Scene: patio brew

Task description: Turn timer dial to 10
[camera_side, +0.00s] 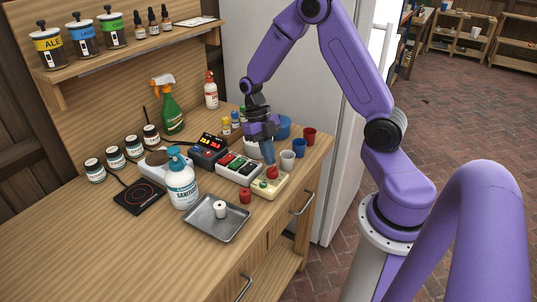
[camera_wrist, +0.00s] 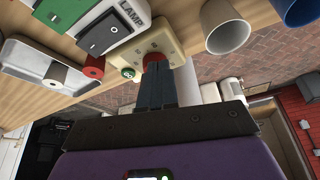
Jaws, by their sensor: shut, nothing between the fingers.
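My gripper (camera_side: 270,162) is shut and empty, pointing down over a cream box (camera_side: 258,190) at the right of the bench. In the wrist view its fingertips (camera_wrist: 155,68) overlap a round red knob or button (camera_wrist: 155,57) on that box; whether they touch it I cannot tell. The red part also shows in the side view (camera_side: 272,172). A small green button (camera_wrist: 127,73) sits beside it.
A switch panel (camera_side: 238,169), with one switch labelled LAMP, adjoins the cream box. A dark unit with red displays (camera_side: 210,150) stands behind. Cups (camera_side: 287,160) are to the right, a metal tray (camera_side: 216,232) and sanitizer bottle (camera_side: 182,188) to the left. The bench's front left is clear.

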